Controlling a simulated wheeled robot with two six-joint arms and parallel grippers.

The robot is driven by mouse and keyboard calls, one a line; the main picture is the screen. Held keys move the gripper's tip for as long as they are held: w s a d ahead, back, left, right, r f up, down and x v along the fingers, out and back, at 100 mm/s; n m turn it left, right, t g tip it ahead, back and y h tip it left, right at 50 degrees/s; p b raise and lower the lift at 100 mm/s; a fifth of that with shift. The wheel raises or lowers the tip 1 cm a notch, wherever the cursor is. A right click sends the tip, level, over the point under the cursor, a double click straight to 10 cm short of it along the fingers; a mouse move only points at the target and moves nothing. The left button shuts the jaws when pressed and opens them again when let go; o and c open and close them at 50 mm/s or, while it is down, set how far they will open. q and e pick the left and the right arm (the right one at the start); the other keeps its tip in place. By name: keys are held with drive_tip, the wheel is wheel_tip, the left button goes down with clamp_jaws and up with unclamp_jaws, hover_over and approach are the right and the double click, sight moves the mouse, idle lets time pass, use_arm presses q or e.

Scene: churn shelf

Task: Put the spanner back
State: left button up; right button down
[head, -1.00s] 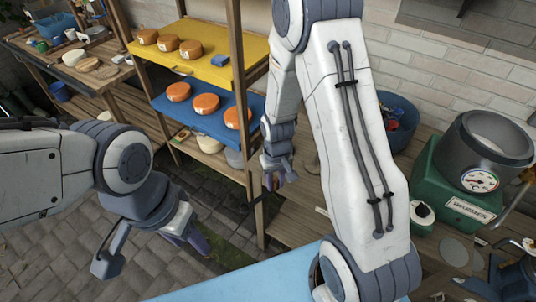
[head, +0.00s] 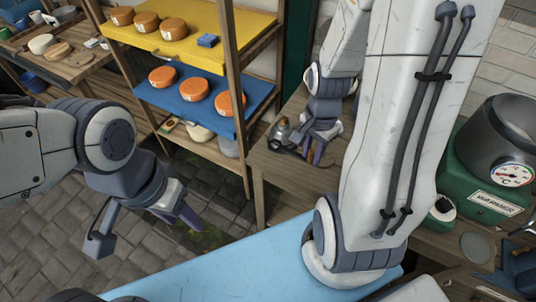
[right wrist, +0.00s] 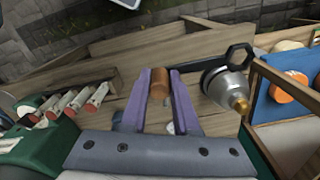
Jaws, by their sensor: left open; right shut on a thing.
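The spanner (right wrist: 240,55) shows in the right wrist view as a dark bar with a hexagonal ring at its right end. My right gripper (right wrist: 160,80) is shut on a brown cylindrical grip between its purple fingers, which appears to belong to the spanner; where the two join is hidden. In the head view my right gripper (head: 305,150) is low over the wooden bench (head: 290,190), beside a small metal vessel with a brass tip (head: 281,129). The vessel is just under the ring in the wrist view (right wrist: 225,88). My left gripper (head: 145,228) is open and empty over the paved floor.
A wooden rack (head: 243,150) stands left of the bench, with orange cheeses on blue and yellow shelves. A green warmer with a grey pot (head: 500,135) stands at the right. A light blue surface (head: 225,262) lies in front. White-handled tools (right wrist: 80,98) lie at the wrist view's left.

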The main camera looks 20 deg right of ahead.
sight(278, 142)
drive_tip(key=w+a+p, duration=0.1)
drive_tip(key=p, duration=0.3)
drive_tip(key=shift+w+f, duration=0.15)
drive_tip(key=w+a+f, duration=0.1)
drive_tip(key=w+f, duration=0.1)
drive_tip(key=w+a+f+p, duration=0.1)
drive_tip(key=w+f, duration=0.1)
drive_tip(key=w, duration=0.1)
drive_tip(key=w+a+f, duration=0.1)
drive_tip(key=w+f, duration=0.1)
drive_tip(key=w, duration=0.1)
drive_tip(key=shift+w+a+f+p, duration=0.1)
drive_tip(key=shift+w+a+p, duration=0.1)
drive_tip(key=shift+a+p, duration=0.2)
drive_tip(key=shift+f+p, duration=0.5)
drive_tip(key=shift+f, duration=1.5)
drive_tip(key=shift+w+f, duration=0.1)
drive_tip(key=shift+f, duration=0.1)
drive_tip(key=shift+f+b, duration=0.15)
drive_tip(key=shift+b, duration=0.15)
drive_tip(key=c, duration=0.7)
unclamp_jaws()
drive_tip(key=shift+o, duration=0.2)
